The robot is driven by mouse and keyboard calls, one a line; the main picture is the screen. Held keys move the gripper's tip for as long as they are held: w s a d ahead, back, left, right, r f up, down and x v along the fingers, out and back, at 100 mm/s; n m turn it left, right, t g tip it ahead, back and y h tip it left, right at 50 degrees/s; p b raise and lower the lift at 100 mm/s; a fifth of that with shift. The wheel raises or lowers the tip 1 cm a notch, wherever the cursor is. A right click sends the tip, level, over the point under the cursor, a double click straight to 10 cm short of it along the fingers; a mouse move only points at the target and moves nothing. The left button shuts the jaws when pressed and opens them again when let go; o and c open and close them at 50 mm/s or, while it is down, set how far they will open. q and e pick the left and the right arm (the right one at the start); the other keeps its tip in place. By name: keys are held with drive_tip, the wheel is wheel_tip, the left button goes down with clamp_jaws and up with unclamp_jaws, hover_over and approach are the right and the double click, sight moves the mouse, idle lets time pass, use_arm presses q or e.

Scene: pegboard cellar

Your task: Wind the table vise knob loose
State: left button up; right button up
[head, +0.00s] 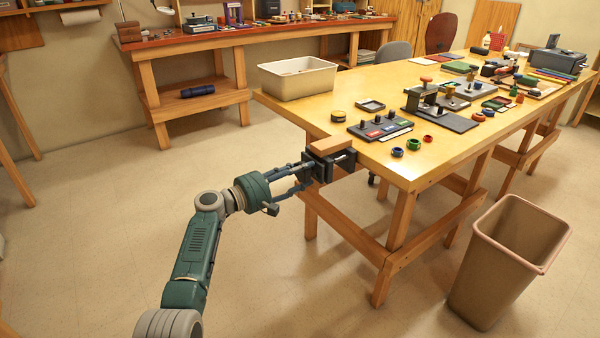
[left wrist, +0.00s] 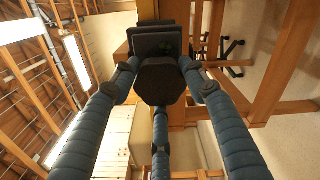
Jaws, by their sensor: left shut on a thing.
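The dark vise jaw plates (left wrist: 158,42) show behind the knob. In the head view the fingers mostly hide the knob. My right gripper is not in view.
The long table (head: 440,160) carries a cream bin (head: 298,80), a switch panel (head: 380,130) and several small coloured rings and tools. A tan waste bin (head: 505,262) stands on the floor at right. The floor around my left arm is clear.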

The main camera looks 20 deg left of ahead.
use_arm(q)
drive_tip(key=shift+s+d+f+h, duration=0.2)
drive_tip(key=shift+d+h, duration=0.1)
drive_tip(key=shift+d, duration=0.15)
drive_tip(key=o, duration=1.1)
drive_tip(key=shift+o, duration=0.3)
drive_tip(key=shift+d+r, duration=0.1)
drive_tip(key=shift+r, duration=0.15)
drive_tip(key=shift+a, duration=0.3)
drive_tip(key=shift+s+a, duration=0.2)
drive_tip(key=v, duration=1.1)
drive_tip(key=shift+s+r, duration=0.2)
